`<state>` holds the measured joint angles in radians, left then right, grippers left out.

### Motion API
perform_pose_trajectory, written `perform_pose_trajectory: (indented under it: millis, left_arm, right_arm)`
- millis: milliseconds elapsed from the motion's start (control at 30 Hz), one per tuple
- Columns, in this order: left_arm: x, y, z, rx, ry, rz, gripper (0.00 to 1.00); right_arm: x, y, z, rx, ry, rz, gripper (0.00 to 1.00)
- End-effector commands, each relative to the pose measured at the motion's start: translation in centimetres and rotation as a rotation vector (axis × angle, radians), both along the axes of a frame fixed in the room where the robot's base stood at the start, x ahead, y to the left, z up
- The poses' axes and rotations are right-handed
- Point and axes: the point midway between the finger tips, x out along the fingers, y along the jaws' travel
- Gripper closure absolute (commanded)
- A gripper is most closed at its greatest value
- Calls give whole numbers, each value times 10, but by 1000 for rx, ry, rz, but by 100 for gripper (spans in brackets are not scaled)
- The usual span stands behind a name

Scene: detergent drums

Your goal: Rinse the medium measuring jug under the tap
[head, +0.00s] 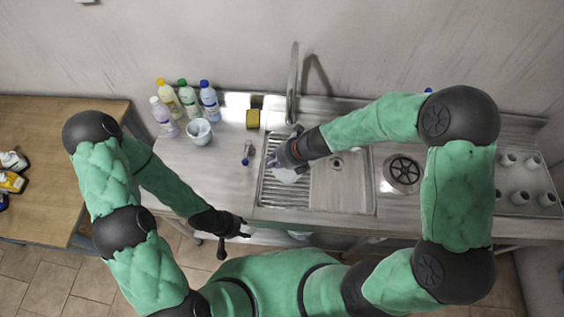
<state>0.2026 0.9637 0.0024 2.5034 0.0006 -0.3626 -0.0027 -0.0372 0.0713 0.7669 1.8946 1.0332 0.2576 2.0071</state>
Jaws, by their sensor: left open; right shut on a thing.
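My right gripper (284,158) is over the ridged drainer area, in front of the tall tap (292,84). It is shut on a pale, translucent vessel (285,176), which looks like the measuring jug. The gripper hides most of the vessel, so I cannot tell its size marks or exact tilt. No water stream can be made out. My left gripper (234,231) is open and empty, low by the front edge of the counter, away from the jug.
The steel counter (220,178) carries several bottles (186,102), a whitish cup or jug (199,131), a yellow block (253,119) and a small blue-ended item (247,153). A tray (535,207) holds several cups.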

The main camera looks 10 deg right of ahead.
Motion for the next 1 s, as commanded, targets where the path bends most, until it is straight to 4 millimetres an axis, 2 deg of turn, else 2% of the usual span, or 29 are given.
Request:
perform_pose_trajectory:
  millis: [1000]
  left_arm:
    - [0,0,-79,0,0,0,57]
  right_arm:
    - [11,-42,-20,345,88,-4,100]
